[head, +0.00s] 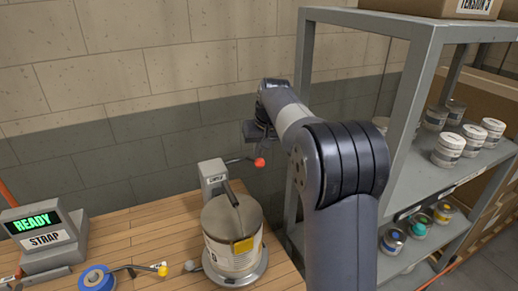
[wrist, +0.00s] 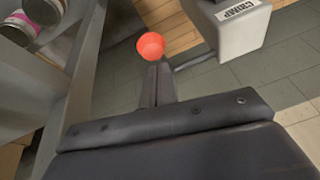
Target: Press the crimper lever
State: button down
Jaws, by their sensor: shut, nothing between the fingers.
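The crimper (head: 213,176) is a grey upright box labelled CRIMP at the back edge of the wooden bench. Its thin lever ends in a red ball knob (head: 260,162), which sticks out to the right past the bench edge. In the wrist view the crimper (wrist: 236,28) is at the upper right and the red knob (wrist: 150,46) is at the top centre. My gripper (wrist: 157,68) is shut and empty, its fingertips appearing right beside the knob. In the head view the fingers are just above the knob; I cannot tell whether they touch it.
A can (head: 232,241) stands on a round base in front of the crimper. A READY/STRAP display (head: 41,238) and a blue tape roll (head: 97,280) are at the left. A grey shelf rack (head: 411,105) with several tubs stands close to the right of my arm.

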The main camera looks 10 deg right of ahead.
aim_at(263, 163)
jog(key=shift+s+f+b, duration=0.1)
jog(key=shift+f+b, duration=0.05)
jog(key=shift+b, duration=0.25)
jog(key=shift+s+f+t+b, duration=0.15)
jog(key=shift+t+b, duration=0.15)
jog(key=shift+b, duration=0.35)
jog(key=shift+s+d+f+b, duration=0.1)
jog(key=shift+f+b, duration=0.05)
jog(key=shift+b, duration=0.35)
jog(key=f+t+b, duration=0.1)
jog(key=b, duration=0.2)
jog(key=s+f+b, duration=0.1)
jog(key=b, duration=0.1)
jog(key=f+t+b, duration=0.1)
jog(key=b, duration=0.2)
jog(key=shift+s+d+t+y+b, duration=0.15)
jog(key=shift+s+t+y+b, duration=0.15)
jog(key=f+t+b, duration=0.1)
jog(key=b, duration=0.4)
jog(key=s+f+t+b, duration=0.1)
jog(key=f+t+b, duration=0.1)
jog(key=b, duration=0.3)
jog(key=shift+s+d+f+y+b, duration=0.1)
jog(key=shift+y+b, duration=0.3)
jog(key=shift+b, duration=0.45)
jog(key=shift+s, duration=0.1)
